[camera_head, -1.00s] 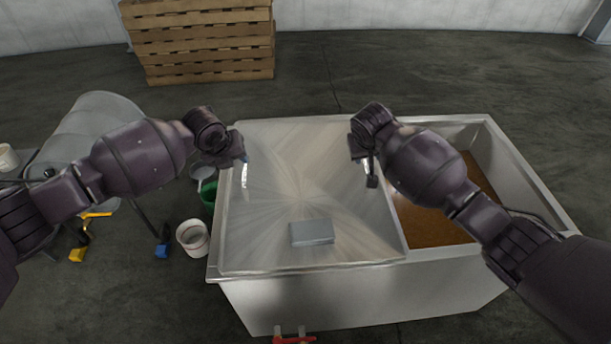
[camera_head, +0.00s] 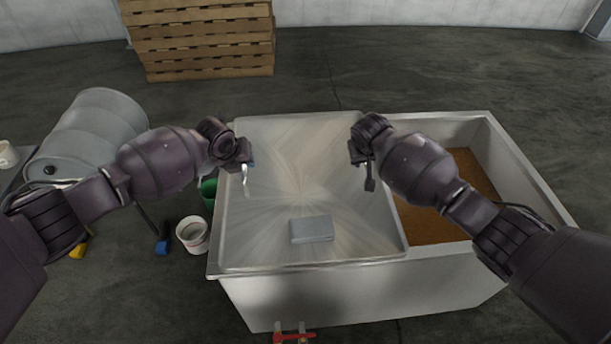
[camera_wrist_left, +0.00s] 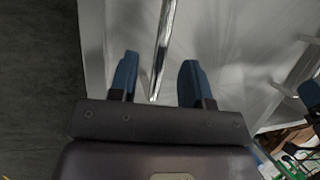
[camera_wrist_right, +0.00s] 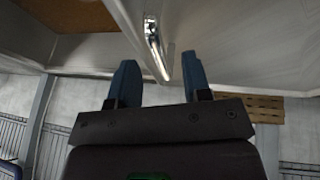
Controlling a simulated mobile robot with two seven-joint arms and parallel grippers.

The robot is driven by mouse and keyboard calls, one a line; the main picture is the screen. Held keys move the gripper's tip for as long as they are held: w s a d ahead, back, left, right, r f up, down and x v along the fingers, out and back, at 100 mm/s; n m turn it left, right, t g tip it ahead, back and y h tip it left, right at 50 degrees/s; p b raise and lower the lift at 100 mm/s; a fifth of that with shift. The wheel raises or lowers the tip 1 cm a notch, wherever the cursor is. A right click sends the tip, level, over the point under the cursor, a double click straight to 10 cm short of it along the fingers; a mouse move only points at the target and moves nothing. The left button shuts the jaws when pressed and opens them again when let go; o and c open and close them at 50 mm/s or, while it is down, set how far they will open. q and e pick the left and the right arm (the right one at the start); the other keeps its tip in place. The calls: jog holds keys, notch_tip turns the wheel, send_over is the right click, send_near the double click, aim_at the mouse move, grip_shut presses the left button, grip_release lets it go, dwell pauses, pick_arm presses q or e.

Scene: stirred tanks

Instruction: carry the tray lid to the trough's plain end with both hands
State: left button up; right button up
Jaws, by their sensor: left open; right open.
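The tray lid (camera_head: 290,180), a large pale metal sheet, lies flat over the left part of the trough (camera_head: 360,290). A bright bar handle (camera_head: 245,181) shows at its left edge. My left gripper (camera_head: 247,168) is open at that handle; in the left wrist view the bar (camera_wrist_left: 164,45) runs between the spread blue fingers (camera_wrist_left: 160,80). My right gripper (camera_head: 367,172) is open at the lid's right side; in the right wrist view another bar handle (camera_wrist_right: 155,45) reaches between its fingers (camera_wrist_right: 159,78). Contact is not clear in either view. The right handle is hidden in the head view.
A grey block (camera_head: 311,229) lies on the lid. Brown contents (camera_head: 440,222) show in the trough's uncovered right part. A white bucket (camera_head: 193,234), a green bucket (camera_head: 208,192) and a grey drum (camera_head: 95,135) stand left. Wooden pallets (camera_head: 205,40) are stacked behind. A red-handled fitting (camera_head: 293,336) sits in front.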

aim_at(250, 178)
pick_arm(q)
jog(key=shift+x, duration=2.65)
pick_arm(e)
jog(key=shift+x, duration=2.6)
pick_arm(q)
grip_shut()
pick_arm(e)
grip_shut()
jog(key=shift+w, duration=0.1)
